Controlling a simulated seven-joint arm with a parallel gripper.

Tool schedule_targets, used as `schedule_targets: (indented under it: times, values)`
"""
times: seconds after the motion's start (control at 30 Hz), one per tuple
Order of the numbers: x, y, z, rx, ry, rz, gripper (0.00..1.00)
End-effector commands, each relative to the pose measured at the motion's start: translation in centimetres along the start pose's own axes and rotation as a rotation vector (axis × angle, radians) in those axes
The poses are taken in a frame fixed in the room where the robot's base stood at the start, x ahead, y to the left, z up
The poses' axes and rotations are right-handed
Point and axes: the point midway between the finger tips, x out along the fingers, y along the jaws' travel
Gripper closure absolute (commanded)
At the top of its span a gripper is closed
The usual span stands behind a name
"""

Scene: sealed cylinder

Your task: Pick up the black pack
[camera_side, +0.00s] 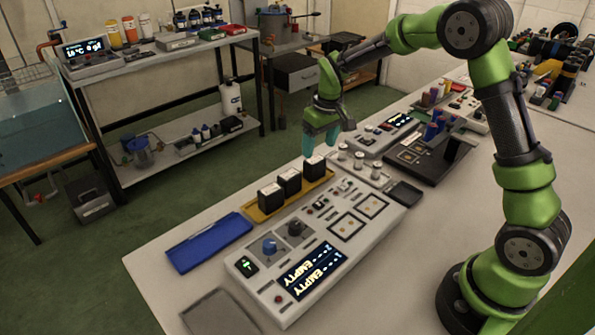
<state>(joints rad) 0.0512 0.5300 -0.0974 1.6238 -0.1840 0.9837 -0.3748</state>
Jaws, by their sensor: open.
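Three black packs with white tops stand in a row on a yellow tray (258,213). The nearest black pack (270,199) is at the tray's left end. The middle black pack (289,183) and the far black pack (314,168) follow toward the right. My gripper (320,146), with teal fingers, is open and points down just above the far pack. Whether its fingers reach beside that pack's top or stay above it, I cannot tell.
A white control panel (325,235) with "EMPTY" displays lies in front of the tray. A blue tray (209,243) is to the left. Small metal cylinders (359,160) stand right of my gripper. A black device (430,160) sits further right.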

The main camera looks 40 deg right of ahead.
Motion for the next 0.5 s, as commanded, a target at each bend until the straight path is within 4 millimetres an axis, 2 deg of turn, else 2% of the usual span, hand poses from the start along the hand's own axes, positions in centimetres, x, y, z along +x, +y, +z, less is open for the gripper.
schedule_targets:
  times: [0.1,0.37,0.5]
  values:
    - [2.0,0.0,0.0,0.001,-0.002,0.0,0.28]
    - [4.0,0.0,-0.1,0.002,-0.002,-0.001,0.28]
    - [6.2,-0.1,-0.4,0.002,-0.002,0.0,0.28]
